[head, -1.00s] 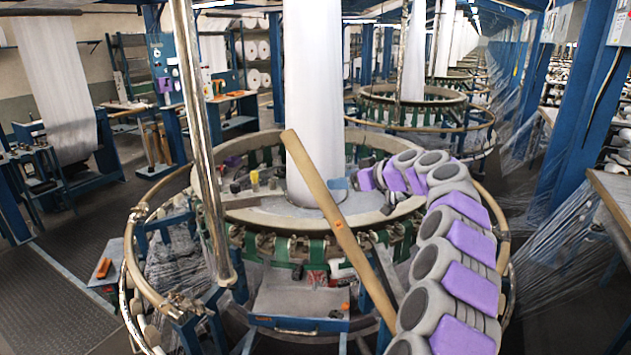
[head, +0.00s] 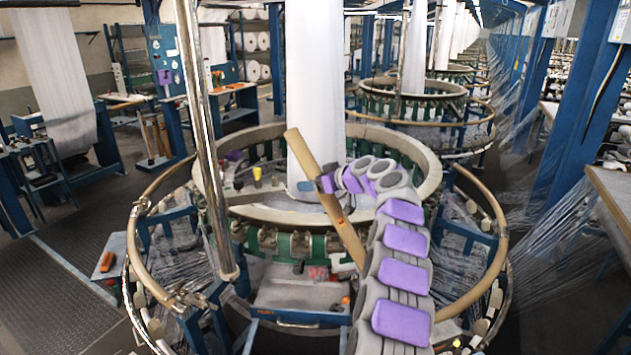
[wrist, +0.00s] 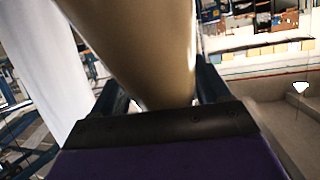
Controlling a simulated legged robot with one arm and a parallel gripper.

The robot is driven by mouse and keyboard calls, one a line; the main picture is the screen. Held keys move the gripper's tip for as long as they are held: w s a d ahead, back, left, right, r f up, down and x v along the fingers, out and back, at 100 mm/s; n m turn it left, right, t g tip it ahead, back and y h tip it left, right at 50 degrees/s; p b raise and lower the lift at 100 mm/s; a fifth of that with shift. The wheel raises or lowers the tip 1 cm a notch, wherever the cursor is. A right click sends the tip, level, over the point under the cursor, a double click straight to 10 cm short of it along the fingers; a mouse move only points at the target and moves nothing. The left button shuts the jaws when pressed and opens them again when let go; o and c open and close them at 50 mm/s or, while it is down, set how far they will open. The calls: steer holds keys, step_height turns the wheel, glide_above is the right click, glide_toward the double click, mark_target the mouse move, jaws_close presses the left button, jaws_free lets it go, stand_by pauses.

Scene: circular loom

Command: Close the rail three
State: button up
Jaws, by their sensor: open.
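A tan rail (head: 318,178), likely rail three, stands tilted up at the front of the near circular loom. Its upper end leans left before the white fabric column; its lower end is hidden behind my arm. My gripper (head: 327,181) is at the rail's upper half, on its right side. In the wrist view the rail (wrist: 145,40) is large and runs down between the dark blue fingers of my gripper (wrist: 160,90). The jaws are open; contact with the rail cannot be told. Other curved tan rails run round the loom's left (head: 140,255) and right (head: 491,275) sides.
The white fabric column (head: 315,90) rises from the loom's middle. A metal post (head: 203,150) stands at the left. A blue-edged tray (head: 300,298) sits low at the front. A wooden table (head: 612,190) is at the right.

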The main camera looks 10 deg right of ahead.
steer(key=shift+a, duration=0.55)
steer(key=shift+c, duration=0.3)
steer(key=shift+d, duration=0.5)
steer(key=c, duration=0.5)
steer(key=shift+a, duration=0.1)
steer(key=c, duration=0.8)
steer(key=shift+a, duration=0.1)
steer(key=shift+c, duration=0.2)
